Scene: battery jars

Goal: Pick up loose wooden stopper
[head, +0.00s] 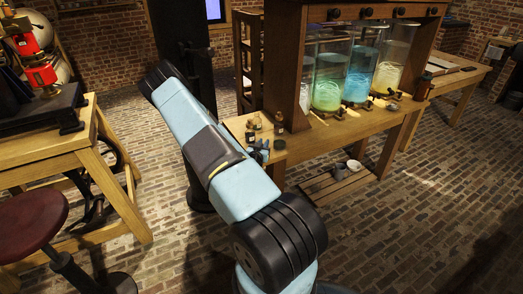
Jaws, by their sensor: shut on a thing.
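My gripper (261,150) shows only as a small blue-and-dark shape at the near left end of the wooden bench (345,133), just right of my light-blue arm. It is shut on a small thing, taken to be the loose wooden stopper. The stopper itself is too small and hidden to make out. My arm hides part of the bench end and most of the wrist. Small dark bottles stand close by, one behind the gripper (250,131) and one to its right (279,123).
Several large glass jars with green, blue and yellowish liquid, one of them green (328,82), stand under a wooden frame (290,60) on the bench. Pale pots (353,165) sit on a slatted platform below. A wooden table (50,145) and red stool (32,220) stand left. Brick floor is open at right.

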